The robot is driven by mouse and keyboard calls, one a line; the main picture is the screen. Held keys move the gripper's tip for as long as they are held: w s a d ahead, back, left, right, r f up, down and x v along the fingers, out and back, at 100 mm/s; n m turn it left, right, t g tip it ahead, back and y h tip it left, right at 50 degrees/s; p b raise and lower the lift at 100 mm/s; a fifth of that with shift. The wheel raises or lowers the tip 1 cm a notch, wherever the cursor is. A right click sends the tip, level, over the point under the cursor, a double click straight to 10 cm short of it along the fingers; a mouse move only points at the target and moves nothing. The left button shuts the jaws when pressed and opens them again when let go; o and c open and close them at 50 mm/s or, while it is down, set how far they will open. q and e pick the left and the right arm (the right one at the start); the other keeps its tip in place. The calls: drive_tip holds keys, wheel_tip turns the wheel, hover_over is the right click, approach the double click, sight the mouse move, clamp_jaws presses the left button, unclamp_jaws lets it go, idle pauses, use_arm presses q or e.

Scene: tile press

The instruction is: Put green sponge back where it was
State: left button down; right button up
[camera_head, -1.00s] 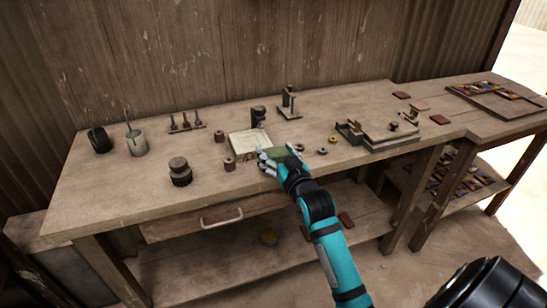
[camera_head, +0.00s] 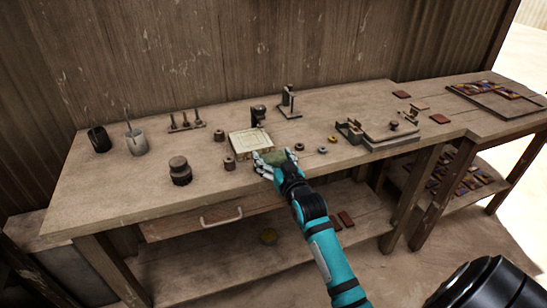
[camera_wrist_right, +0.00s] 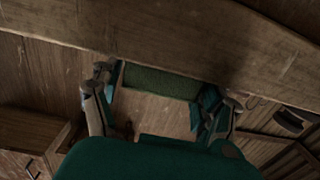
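The green sponge (camera_head: 273,157) is between the fingers of my right gripper (camera_head: 276,167), at the front edge of the workbench, just right of and in front of the cream square tray (camera_head: 237,143). In the right wrist view, the sponge (camera_wrist_right: 160,82) spans the gap between the two fingers of the right gripper (camera_wrist_right: 160,92), with a finger at each end, and the gripper is shut on it. Whether the sponge touches the bench cannot be told. My left gripper is not in view.
Small round parts (camera_head: 323,150) lie right of the sponge. A dark stacked cylinder (camera_head: 180,172) and a small brown cylinder (camera_head: 229,164) stand to the left. A metal fixture (camera_head: 385,132) sits further right. The bench's left front is clear.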

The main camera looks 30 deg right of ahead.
drive_tip(key=shift+o, duration=1.3)
drive_tip(key=shift+r, duration=0.2)
drive_tip(key=v, duration=1.2)
